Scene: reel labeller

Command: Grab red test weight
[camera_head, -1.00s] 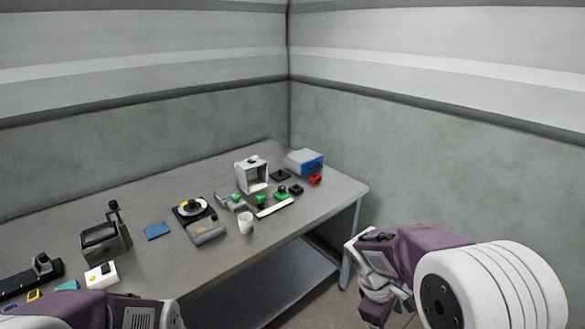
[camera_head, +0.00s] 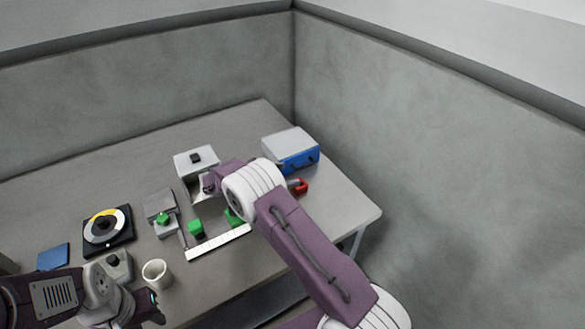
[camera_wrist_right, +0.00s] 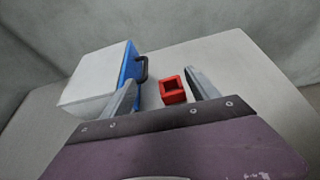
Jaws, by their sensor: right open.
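The red test weight (camera_head: 299,187) sits on the table just in front of the blue-and-grey box, partly hidden by my right arm in the head view. In the right wrist view the red weight (camera_wrist_right: 172,90) is a small block with a dark recess, seen between the fingers, nearer the right one. My right gripper (camera_wrist_right: 163,80) is open and empty there, and no contact shows. In the head view its fingers are mostly hidden behind my arm. My left gripper (camera_head: 152,308) is low at the left, over the table's front, its jaws unclear.
The blue-and-grey box (camera_head: 290,150) with a dark handle (camera_wrist_right: 142,68) stands close beside the left finger. A white stand (camera_head: 195,160), green-topped pieces (camera_head: 196,228), a white strip (camera_head: 218,242) and a white cup (camera_head: 157,273) lie to the left. The table's right end is clear.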

